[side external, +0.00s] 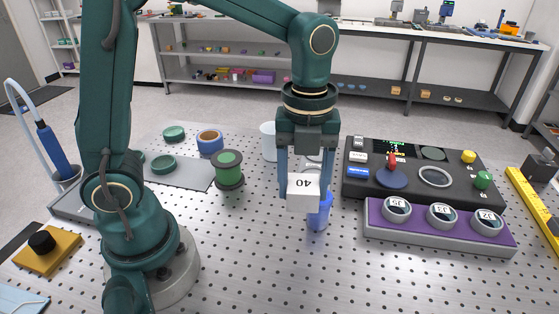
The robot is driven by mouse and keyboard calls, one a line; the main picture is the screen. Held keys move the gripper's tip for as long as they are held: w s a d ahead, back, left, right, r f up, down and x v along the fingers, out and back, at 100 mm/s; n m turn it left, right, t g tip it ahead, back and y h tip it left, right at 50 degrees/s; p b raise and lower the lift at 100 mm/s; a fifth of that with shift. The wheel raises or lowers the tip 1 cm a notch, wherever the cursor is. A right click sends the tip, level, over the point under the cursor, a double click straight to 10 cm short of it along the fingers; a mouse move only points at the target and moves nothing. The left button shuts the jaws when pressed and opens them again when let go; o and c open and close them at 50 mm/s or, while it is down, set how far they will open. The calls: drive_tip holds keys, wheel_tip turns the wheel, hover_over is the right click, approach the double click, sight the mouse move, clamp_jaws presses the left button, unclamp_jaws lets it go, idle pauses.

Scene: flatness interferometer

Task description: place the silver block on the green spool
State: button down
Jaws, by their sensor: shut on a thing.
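A pale, silver-white block (303,193) with an upside-down "40" on its face is held between the blue fingers of my gripper (303,186). It is the only block I see that fits the silver block. My gripper points down and holds it above the perforated table. The green spool (228,164) stands upright to the left of my gripper, with dark flanges and green winding. Its top looks empty, and the block is apart from it. A blue cylinder (318,216) is partly hidden behind the block.
A dark console (425,180) with a red-topped lever and a purple rack (440,228) of round pieces stand at right. A white cup (268,141), a brown-and-blue ring (209,141) and green discs (163,164) lie farther back. The table front is mostly clear.

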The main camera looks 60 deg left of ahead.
drive_tip(key=shift+a+r+n, duration=0.3)
drive_tip(key=shift+a, duration=0.1)
drive_tip(key=a+r+n, duration=0.3)
drive_tip(key=a+n, duration=0.7)
drive_tip(key=a, duration=0.2)
drive_tip(key=n, duration=0.5)
hover_over(226, 158)
drive_tip(key=shift+n, duration=0.3)
drive_tip(key=shift+f, duration=3.6)
drive_tip(key=shift+c, duration=0.6)
unclamp_jaws()
drive_tip(key=shift+f, duration=0.15)
